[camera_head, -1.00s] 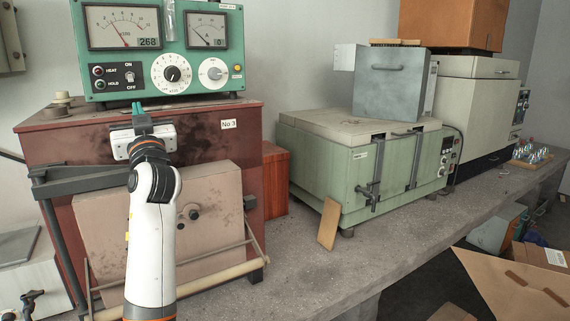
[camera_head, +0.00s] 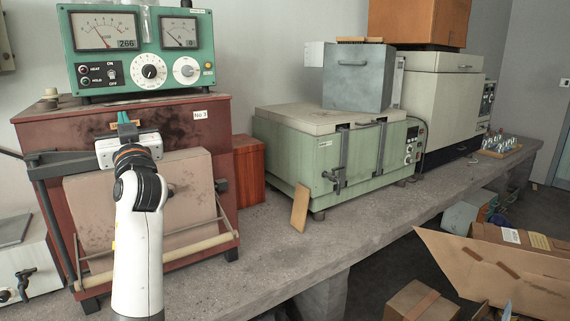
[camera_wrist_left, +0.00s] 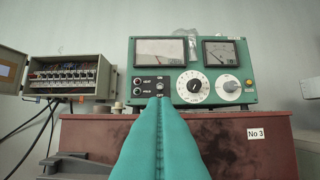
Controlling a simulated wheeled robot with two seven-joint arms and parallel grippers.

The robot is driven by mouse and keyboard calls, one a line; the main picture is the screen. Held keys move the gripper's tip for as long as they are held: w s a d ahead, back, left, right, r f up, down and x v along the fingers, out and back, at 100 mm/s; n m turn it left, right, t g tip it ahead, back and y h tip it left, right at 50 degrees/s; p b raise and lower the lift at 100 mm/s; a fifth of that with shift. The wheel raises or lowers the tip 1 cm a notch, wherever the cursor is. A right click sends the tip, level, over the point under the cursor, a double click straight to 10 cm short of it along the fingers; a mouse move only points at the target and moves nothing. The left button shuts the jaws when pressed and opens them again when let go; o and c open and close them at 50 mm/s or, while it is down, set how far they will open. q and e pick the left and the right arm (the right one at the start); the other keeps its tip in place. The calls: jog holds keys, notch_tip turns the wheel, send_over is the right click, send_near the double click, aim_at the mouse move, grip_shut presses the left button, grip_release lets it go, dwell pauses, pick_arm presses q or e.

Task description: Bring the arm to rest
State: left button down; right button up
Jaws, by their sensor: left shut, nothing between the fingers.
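My left arm rises from the bottom left of the head view, with its white forearm upright. My left gripper (camera_head: 123,119) is shut and empty, its teal fingers pointing away from me toward the red-brown furnace (camera_head: 180,109) and the green control box (camera_head: 129,73) on top. In the left wrist view the two fingers (camera_wrist_left: 160,101) meet at their tips, with the control box (camera_wrist_left: 250,76) behind them. Whether the fingertips touch anything is not clear, but nothing sits between them. My right gripper is in no view.
A green chest (camera_head: 290,155) with a grey metal box (camera_head: 358,79) on it stands further along the concrete bench (camera_head: 262,262). A small wooden block (camera_head: 300,207) leans at its front. An open fuse box (camera_wrist_left: 70,75) hangs on the wall. Cardboard boxes (camera_head: 422,301) lie on the floor.

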pick_arm(q)
jog(key=s+d+f+m+g+h, duration=0.15)
jog(key=s+f, duration=0.25)
jog(key=f, duration=0.8)
jog(key=s+f+m+g+h, duration=0.1)
jog(key=s+f+g+h, duration=0.25)
jog(key=f, duration=0.95)
jog(key=s+d+f+m+g+h, duration=0.15)
jog(key=s+f, duration=0.35)
jog(key=f, duration=0.7)
jog(key=s+d+f+m+g+h, duration=0.25)
jog(key=s+f, duration=0.25)
jog(key=s, duration=0.5)
jog(key=s+d+f+m+g+h, duration=0.1)
jog(key=s+d+f+g+h, duration=0.2)
jog(key=s+f, duration=0.5)
jog(key=s+d+f+m+g+h, duration=0.1)
jog(key=s+d+f+g, duration=0.25)
jog(key=s, duration=0.85)
notch_tip(320, 180, down, 25)
jog(key=g, duration=0.2)
jog(key=s+a+f, duration=0.3)
jog(key=s+f, duration=1.3)
jog(key=s, duration=0.1)
jog(key=shift+f+g, duration=0.2)
jog(key=shift+g, duration=0.25)
